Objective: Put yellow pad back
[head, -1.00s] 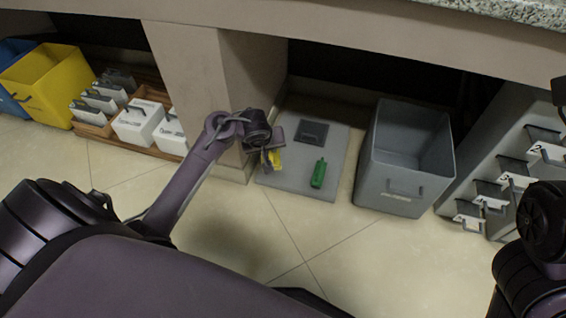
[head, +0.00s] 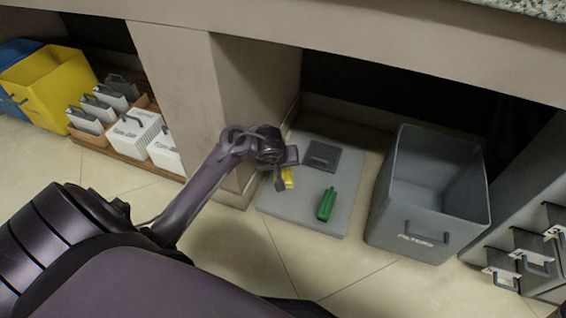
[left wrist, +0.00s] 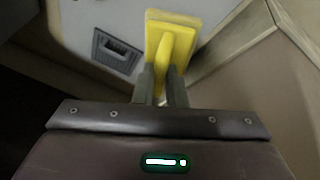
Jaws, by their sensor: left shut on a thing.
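The yellow pad (left wrist: 172,28) has a flat face and a raised yellow handle in the left wrist view. My left gripper (left wrist: 161,88) is shut on that handle, with one finger on each side. In the head view the yellow pad (head: 288,178) is partly hidden by my left gripper (head: 279,176), over the left part of the grey board (head: 290,208). I cannot tell whether the pad touches the board. My right gripper is not in view.
A grey bin (head: 422,230) stands right of the board, with a grey drawer rack (head: 530,240) beyond it. A wall pillar (head: 190,90) stands behind my left arm. White boxes (head: 135,130) and a yellow bin (head: 60,75) are at left. The front floor is clear.

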